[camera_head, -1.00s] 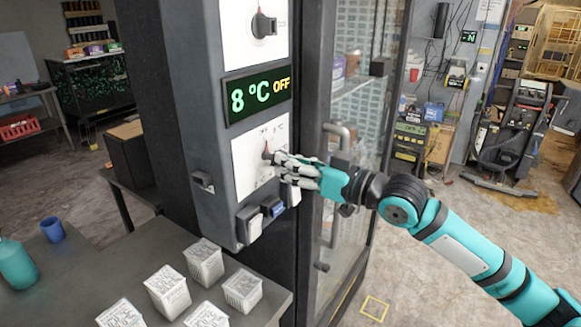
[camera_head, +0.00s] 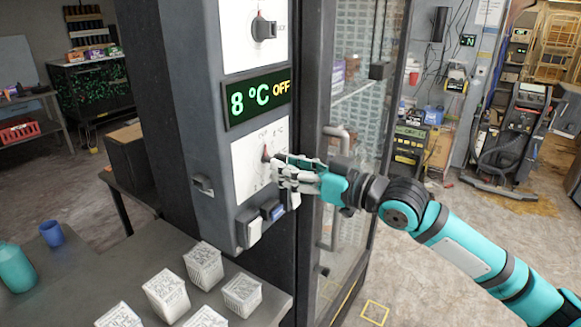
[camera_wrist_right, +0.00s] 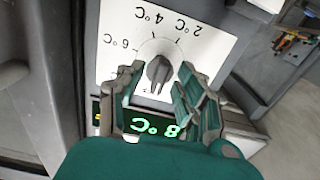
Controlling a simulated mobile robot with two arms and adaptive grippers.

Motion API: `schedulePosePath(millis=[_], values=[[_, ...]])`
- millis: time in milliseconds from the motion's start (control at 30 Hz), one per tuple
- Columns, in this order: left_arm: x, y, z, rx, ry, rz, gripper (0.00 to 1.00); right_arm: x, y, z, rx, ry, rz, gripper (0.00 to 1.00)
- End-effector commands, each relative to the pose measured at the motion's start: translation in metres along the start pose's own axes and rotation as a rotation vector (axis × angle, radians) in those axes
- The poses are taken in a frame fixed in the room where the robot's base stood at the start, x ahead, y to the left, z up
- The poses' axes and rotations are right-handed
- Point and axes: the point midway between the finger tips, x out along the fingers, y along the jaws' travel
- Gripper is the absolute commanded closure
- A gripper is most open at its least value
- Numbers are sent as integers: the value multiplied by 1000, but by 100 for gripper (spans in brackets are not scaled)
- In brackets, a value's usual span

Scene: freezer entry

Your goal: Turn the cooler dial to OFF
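The cooler panel has a lower dial with a dark knob on a white plate (camera_head: 248,165), its red mark pointing up. In the right wrist view, upside down, the knob (camera_wrist_right: 159,72) sits among the marks 2, 4 and 6 °C. The display (camera_head: 258,96) above it reads 8 °C and OFF. My right gripper (camera_head: 280,168) is at this dial. In the right wrist view its fingers (camera_wrist_right: 160,98) are apart, one on each side of the knob; contact cannot be told. My left gripper is not in view.
A second dial (camera_head: 263,27) sits above the display. Switches (camera_head: 262,216) are below the lower plate. A glass door with a handle (camera_head: 338,140) stands right of the panel. White cartons (camera_head: 166,294), a blue cup (camera_head: 52,234) and a teal bottle (camera_head: 16,268) stand on the table.

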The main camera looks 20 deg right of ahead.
Motion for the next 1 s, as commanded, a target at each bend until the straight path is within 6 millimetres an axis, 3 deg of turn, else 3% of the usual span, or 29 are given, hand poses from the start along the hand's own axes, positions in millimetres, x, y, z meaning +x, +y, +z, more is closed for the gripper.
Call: schedulePosePath(millis=[267,700,1000], values=[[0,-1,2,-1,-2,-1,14,-3,1,0,1,0,1,64],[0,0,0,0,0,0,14,-63,1,2,0,-5,3,64],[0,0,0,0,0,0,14,-75,0,0,0,0,-1,64]])
